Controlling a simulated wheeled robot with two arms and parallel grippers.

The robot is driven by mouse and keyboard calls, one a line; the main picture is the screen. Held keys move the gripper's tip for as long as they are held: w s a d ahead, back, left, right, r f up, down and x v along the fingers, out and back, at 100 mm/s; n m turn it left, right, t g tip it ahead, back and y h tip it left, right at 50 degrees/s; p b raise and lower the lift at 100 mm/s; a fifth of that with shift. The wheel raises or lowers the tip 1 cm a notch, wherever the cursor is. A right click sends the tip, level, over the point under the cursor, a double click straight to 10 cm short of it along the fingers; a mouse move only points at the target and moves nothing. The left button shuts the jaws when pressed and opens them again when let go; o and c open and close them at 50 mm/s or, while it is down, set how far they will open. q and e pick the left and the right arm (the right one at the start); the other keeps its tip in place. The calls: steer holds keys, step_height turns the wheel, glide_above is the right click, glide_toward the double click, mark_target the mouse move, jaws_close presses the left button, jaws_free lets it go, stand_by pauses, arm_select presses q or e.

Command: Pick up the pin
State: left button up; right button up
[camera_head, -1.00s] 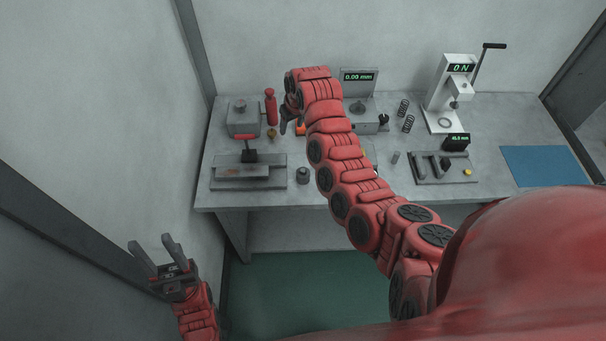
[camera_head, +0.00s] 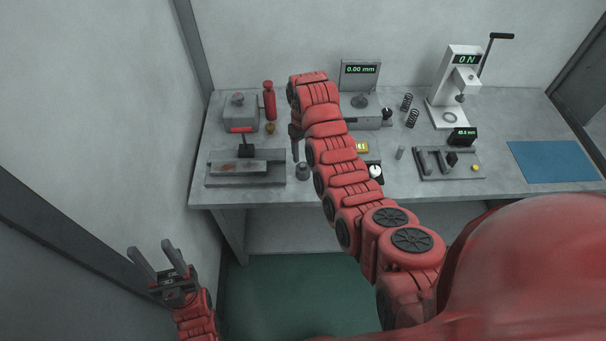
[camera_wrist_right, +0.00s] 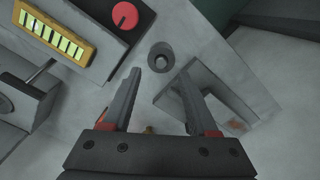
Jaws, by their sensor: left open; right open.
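A small dark round holder (camera_head: 303,171) stands near the table's front edge. My right gripper (camera_head: 296,153) is over the table just behind the holder, partly hidden by my arm. In its wrist view the open, empty fingers (camera_wrist_right: 159,76) point toward the holder, which lies beyond the fingertips. My left gripper (camera_head: 153,248) is open and empty, off the table at the lower left.
A flat grey fixture with a red-topped post (camera_head: 245,168) stands left of the holder. Behind are a grey block (camera_head: 240,113), a red bottle (camera_head: 269,100) and a brass piece (camera_head: 270,128). A yellow-framed panel (camera_wrist_right: 45,34) and red knob (camera_wrist_right: 125,15) lie on the other side.

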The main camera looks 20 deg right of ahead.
mark_target(303, 166)
steer(key=shift+f, duration=0.2)
steer(key=shift+s+f+p, duration=0.1)
steer(key=shift+f+p, duration=0.2)
steer(key=shift+p, duration=0.2)
steer(key=f+p, duration=0.1)
steer(key=f, duration=0.1)
steer(key=shift+a+f+p, duration=0.2)
steer(key=shift+f+p, duration=0.15)
steer(key=shift+f, duration=1)
jaws_close()
